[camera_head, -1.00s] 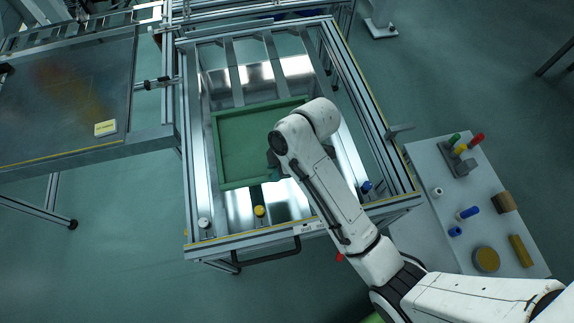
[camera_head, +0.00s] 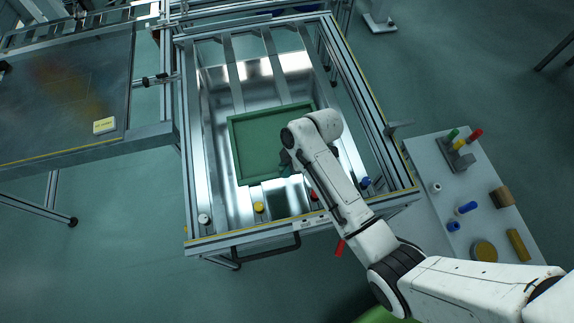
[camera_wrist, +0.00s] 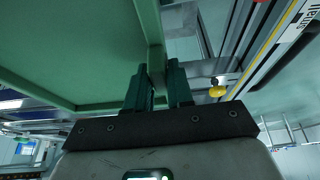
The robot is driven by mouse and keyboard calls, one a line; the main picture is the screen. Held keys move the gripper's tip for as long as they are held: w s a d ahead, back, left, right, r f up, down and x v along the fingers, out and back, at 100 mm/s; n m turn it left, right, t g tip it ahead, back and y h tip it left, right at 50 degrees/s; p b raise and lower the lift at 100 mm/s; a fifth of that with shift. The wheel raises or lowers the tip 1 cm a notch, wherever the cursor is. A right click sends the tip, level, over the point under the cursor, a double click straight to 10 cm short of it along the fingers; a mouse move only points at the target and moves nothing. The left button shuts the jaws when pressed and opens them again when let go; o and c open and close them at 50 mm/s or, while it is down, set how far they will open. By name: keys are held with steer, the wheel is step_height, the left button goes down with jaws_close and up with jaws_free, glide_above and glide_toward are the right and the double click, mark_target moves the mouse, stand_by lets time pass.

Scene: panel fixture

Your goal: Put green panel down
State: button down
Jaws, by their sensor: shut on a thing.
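The green panel (camera_head: 262,140) is a shallow green tray-like plate with a raised rim. In the head view it is over the open metal frame fixture (camera_head: 205,120), slightly rotated against the frame. Its right part is hidden behind my arm. In the wrist view the panel (camera_wrist: 80,45) fills the upper left. My gripper (camera_wrist: 158,85) is shut on its rim, one finger on each side. The head view shows my gripper (camera_head: 288,162) only partly, at the panel's near right side. Whether the panel touches the fixture below cannot be told.
White (camera_head: 204,219), yellow (camera_head: 258,207), red (camera_head: 314,196) and blue (camera_head: 365,182) knobs sit along the fixture's near side. A grey board with coloured pegs (camera_head: 470,190) stands to the right. A dark table (camera_head: 60,100) adjoins at the left.

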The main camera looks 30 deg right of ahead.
steer(key=c, duration=1)
jaws_free()
steer(key=shift+f, duration=0.1)
steer(key=v, duration=1.2)
steer(key=s+d+m+h, duration=0.1)
steer(key=s+m+h, duration=0.1)
steer(key=s+m, duration=0.5)
steer(key=s+d+m+h, duration=0.2)
steer(key=s+m, duration=0.6)
steer(key=s, duration=0.6)
steer(key=shift+d+f+g, duration=0.3)
steer(key=shift+f+g, duration=0.1)
steer(key=shift+f, duration=0.1)
steer(key=shift+s, duration=0.15)
